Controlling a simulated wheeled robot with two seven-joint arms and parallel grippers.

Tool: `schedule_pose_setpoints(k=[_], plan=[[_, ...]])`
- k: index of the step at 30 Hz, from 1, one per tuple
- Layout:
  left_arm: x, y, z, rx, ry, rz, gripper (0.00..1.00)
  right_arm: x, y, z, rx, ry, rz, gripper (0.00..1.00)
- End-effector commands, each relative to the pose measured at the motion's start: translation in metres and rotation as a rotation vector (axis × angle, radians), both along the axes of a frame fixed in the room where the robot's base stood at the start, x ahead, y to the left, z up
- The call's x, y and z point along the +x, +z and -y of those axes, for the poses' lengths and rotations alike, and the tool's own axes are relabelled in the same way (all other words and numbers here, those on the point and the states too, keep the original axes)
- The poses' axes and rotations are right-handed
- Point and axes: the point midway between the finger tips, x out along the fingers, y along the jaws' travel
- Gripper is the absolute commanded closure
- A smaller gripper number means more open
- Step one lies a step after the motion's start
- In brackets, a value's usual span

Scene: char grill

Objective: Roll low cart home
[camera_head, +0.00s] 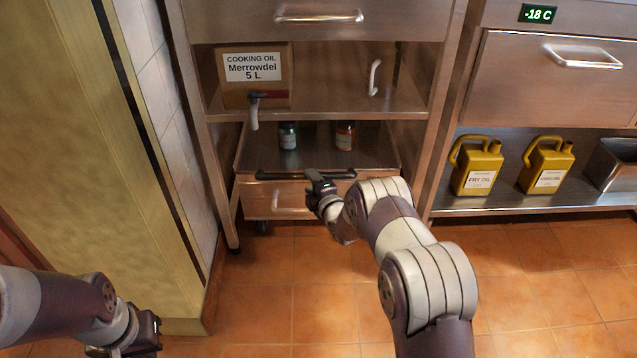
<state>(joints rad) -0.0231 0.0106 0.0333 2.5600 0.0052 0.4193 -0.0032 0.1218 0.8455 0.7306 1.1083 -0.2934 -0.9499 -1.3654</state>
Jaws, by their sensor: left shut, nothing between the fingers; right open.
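The low cart (320,160) is a steel cart under the counter, with its front edge near the counter's front. A dark bar handle (280,175) runs along its front, and a caster shows below at the left. Two small jars, one dark (288,136) and one orange-brown (344,135), stand on its top. My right gripper (318,182) is open at the right part of the handle; I cannot tell whether the bar lies between its fingers. My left gripper (150,335) is shut and empty at the lower left, away from the cart.
A cooking oil box (252,72) with a tap sits on the shelf above the cart. Yellow fry oil jugs (478,166) stand on a low shelf at the right. A tan panel (90,120) rises at the left. The tiled floor (320,300) before the cart is clear.

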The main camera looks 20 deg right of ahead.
Motion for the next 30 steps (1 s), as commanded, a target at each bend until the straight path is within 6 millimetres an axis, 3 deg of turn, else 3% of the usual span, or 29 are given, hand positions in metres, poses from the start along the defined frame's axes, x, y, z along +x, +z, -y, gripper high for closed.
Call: schedule_pose_setpoints(k=[1,3,9,27,29,30], plan=[[0.000,0.019,0.000,0.000,0.000,0.000,1.00,-0.013,0.013,0.003,0.001,-0.002,-0.003,0.52],[0.000,0.029,0.000,0.000,0.000,0.000,1.00,-0.031,0.016,0.004,0.000,-0.002,-0.002,0.52],[0.000,0.043,0.000,0.000,0.000,0.000,1.00,-0.065,0.016,0.008,0.000,-0.001,0.000,0.52],[0.000,0.042,0.000,0.000,0.000,0.000,1.00,-0.071,0.013,0.009,0.027,-0.005,-0.004,0.52],[0.000,0.042,0.000,0.000,0.000,0.000,1.00,-0.073,0.002,0.010,0.101,-0.029,-0.066,0.52],[0.000,0.042,0.000,0.000,0.000,0.000,1.00,-0.081,-0.015,0.013,0.174,-0.067,-0.156,0.52]])
